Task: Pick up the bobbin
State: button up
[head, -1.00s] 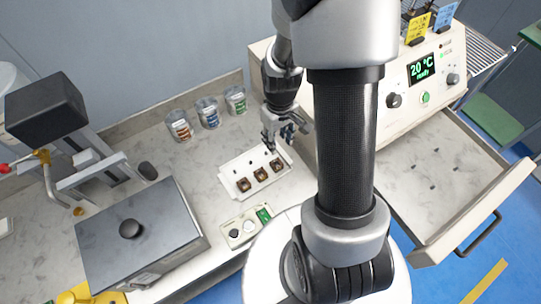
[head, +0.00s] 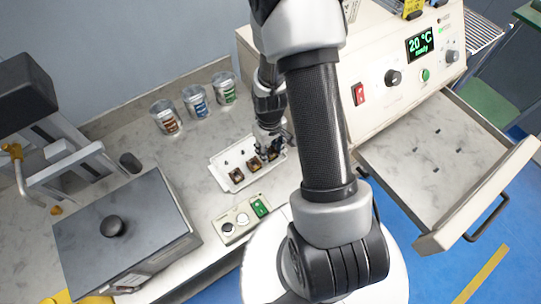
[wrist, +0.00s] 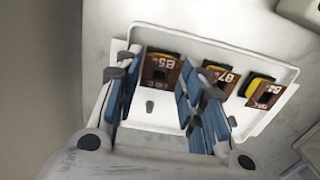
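Three brown square bobbins with yellow winding stand in a row in a white tray (head: 222,180). In the head view the left bobbin (head: 237,175) and middle bobbin (head: 254,164) show clearly; my gripper (head: 269,143) is over the right end and partly hides the third. In the wrist view my gripper (wrist: 158,82) is open, its blue-padded fingers apart. The leftmost bobbin (wrist: 160,66) appears between the fingers, and I see no clear contact. The middle bobbin (wrist: 216,78) is partly behind the right finger; another bobbin (wrist: 264,91) is farther right.
Three jars stand behind the tray, including a blue-labelled one (head: 196,102). A switch box (head: 241,219) is in front. A grey lidded box (head: 125,240) stands left. At right are a machine with a display (head: 420,44) and an open drawer (head: 440,150). Small pegs stand in the tray.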

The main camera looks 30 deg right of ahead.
jog(key=shift+f, duration=0.35)
jog(key=shift+r, duration=0.1)
jog(key=shift+c, duration=0.6)
jog(key=c, duration=0.5)
notch_tip(320, 180, up, 20)
jog(key=p, duration=0.7)
